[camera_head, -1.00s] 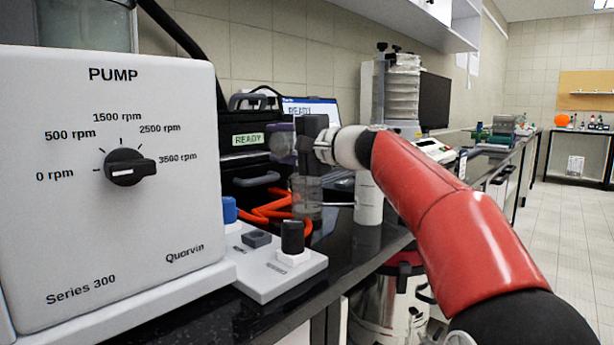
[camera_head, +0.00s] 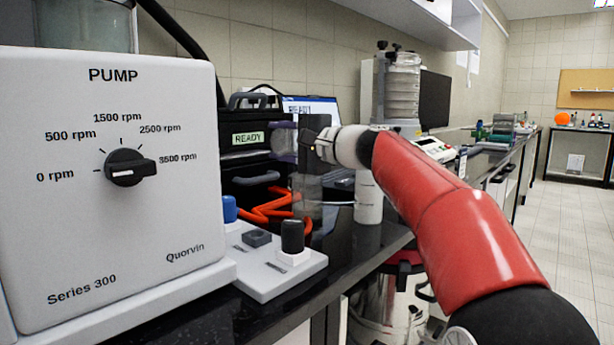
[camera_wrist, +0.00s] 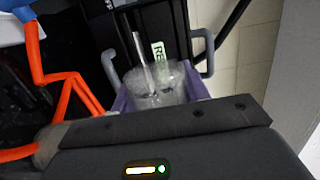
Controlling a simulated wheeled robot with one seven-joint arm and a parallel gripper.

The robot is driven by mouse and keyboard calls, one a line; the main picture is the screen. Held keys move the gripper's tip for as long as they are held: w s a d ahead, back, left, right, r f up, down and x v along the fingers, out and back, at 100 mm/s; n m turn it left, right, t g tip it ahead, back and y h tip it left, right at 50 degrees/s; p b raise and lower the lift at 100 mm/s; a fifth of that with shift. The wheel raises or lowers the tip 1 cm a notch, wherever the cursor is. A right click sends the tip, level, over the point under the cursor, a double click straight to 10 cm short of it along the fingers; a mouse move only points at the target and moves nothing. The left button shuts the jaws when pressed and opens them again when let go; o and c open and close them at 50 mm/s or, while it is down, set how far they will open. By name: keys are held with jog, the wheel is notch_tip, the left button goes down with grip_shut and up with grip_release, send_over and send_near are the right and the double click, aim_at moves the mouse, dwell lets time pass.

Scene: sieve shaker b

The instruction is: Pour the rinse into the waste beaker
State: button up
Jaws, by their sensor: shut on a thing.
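My gripper (camera_head: 284,144) is above the bench, its dark body tilted, with purple fingers pointing left. In the wrist view my gripper (camera_wrist: 158,88) is shut on a clear glass vessel (camera_wrist: 158,98) between the purple fingers. A slim clear streak or rod shows at the vessel's far side; I cannot tell which. A clear glass beaker (camera_head: 307,192) stands on the bench just below the gripper, partly covered by its body. The held vessel is mostly hidden in the head view, and I cannot see whether liquid is leaving it.
A pump (camera_head: 120,170) with a dial and a grey control base (camera_head: 268,268) stand at left. Orange tubing (camera_head: 266,208) lies by a black case (camera_head: 250,165) with a READY display. A white cylinder (camera_head: 368,200) stands right of the beaker, below my arm.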

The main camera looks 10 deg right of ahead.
jog(key=shift+w+d+f+m, duration=0.2)
jog(key=shift+f+m, duration=0.15)
jog(key=shift+m, duration=0.35)
dwell(0.4)
jog(key=shift+s+r, duration=0.1)
